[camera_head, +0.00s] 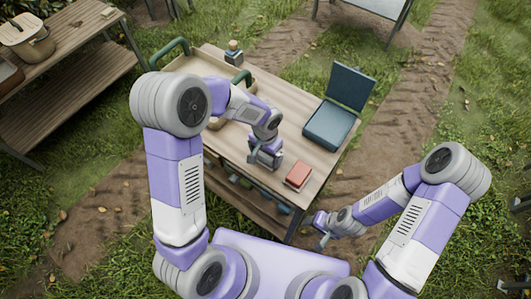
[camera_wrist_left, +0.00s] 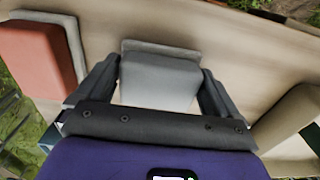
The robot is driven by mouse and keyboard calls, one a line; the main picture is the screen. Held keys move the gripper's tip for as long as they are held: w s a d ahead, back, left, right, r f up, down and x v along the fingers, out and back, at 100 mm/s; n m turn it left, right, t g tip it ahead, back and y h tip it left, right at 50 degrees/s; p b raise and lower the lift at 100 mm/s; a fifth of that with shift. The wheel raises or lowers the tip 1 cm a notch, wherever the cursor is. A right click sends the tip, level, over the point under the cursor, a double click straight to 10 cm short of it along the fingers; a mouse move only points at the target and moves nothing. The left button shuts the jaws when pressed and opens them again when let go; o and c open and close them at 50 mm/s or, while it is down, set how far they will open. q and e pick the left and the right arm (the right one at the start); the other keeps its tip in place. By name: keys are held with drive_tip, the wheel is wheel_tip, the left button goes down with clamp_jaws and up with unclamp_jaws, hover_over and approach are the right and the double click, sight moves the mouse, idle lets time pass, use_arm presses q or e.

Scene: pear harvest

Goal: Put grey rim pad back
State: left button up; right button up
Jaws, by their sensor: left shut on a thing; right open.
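The grey rim pad (camera_wrist_left: 160,80) is a pale grey block with a thin raised edge at its far side. My left gripper (camera_wrist_left: 158,72) is shut on it, with one dark finger on each side, in the left wrist view. In the head view my left gripper (camera_head: 264,158) is low over the front part of the wooden cart top, and my arm hides most of the pad. I cannot tell whether the pad touches the wood. My right gripper (camera_head: 320,232) is open and empty, off the cart's front right corner.
A red pad (camera_head: 298,174) with a pale rim lies right of my left gripper. An open teal case (camera_head: 330,125) stands at the cart's right. A small jar (camera_head: 234,53) stands at the back.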

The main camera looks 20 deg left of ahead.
use_arm(q)
drive_tip(key=shift+r, duration=0.1)
drive_tip(key=o, duration=0.8)
drive_tip(key=shift+f, duration=0.2)
drive_tip(key=shift+r, duration=0.2)
wheel_tip(320, 180, up, 12)
drive_tip(key=p, duration=0.2)
drive_tip(key=shift+s, duration=0.1)
